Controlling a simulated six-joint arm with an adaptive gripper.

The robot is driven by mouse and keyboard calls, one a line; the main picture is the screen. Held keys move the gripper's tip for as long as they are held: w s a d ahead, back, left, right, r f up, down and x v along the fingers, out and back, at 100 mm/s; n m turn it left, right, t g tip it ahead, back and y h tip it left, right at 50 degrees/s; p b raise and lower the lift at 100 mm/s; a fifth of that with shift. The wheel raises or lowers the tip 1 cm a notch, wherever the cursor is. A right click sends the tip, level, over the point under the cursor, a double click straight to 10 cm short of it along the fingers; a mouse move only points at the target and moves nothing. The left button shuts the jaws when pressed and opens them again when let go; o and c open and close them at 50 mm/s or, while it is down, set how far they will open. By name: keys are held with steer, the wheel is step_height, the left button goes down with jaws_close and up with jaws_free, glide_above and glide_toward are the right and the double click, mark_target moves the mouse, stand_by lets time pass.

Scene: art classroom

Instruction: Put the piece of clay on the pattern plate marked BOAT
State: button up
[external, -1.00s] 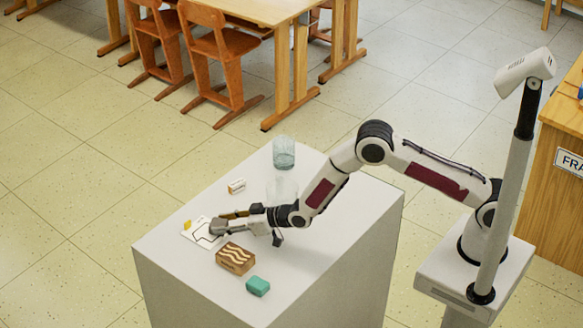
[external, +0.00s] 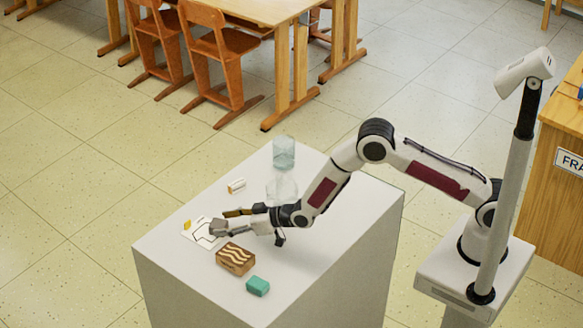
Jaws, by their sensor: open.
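A small grey-brown block, which looks like the piece of clay (external: 218,226), is at the right part of a flat white plate (external: 200,238) with a dark outline drawing and a yellow mark. No word can be read on the plate. The block appears to rest on it, though contact underneath cannot be seen. My gripper (external: 229,222) reaches in from the right, low over the table. Its fingers are open, right beside the block, one on the far side and one on the near side. My gripper partly hides the plate's right edge.
A small white piece (external: 237,186), a glass jar (external: 284,152) and a clear glass vessel (external: 282,188) stand behind. The grey-white table's right side is clear.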

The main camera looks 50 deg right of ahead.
steer(key=shift+v, duration=5.55)
steer(key=s+d+r+m+g+h, duration=0.1)
steer(key=s+d+r+g, duration=0.1)
steer(key=s+d+r, duration=0.6)
steer(key=s+d+r+m+g+h, duration=0.15)
steer(key=s+d+r, duration=0.25)
steer(key=d+r, duration=0.7)
steer(key=s+d+r+g, duration=0.1)
steer(key=s+d, duration=0.2)
steer(key=s, duration=0.6)
steer(key=s+d+r+m+g+h, duration=0.1)
steer(key=s+d, duration=0.3)
steer(key=s, duration=0.5)
steer(key=s+d+r+m+g+h, duration=0.1)
steer(key=s+d, duration=0.3)
steer(key=s, duration=0.5)
steer(key=shift+s+r, duration=0.3)
steer(key=shift+r, duration=0.3)
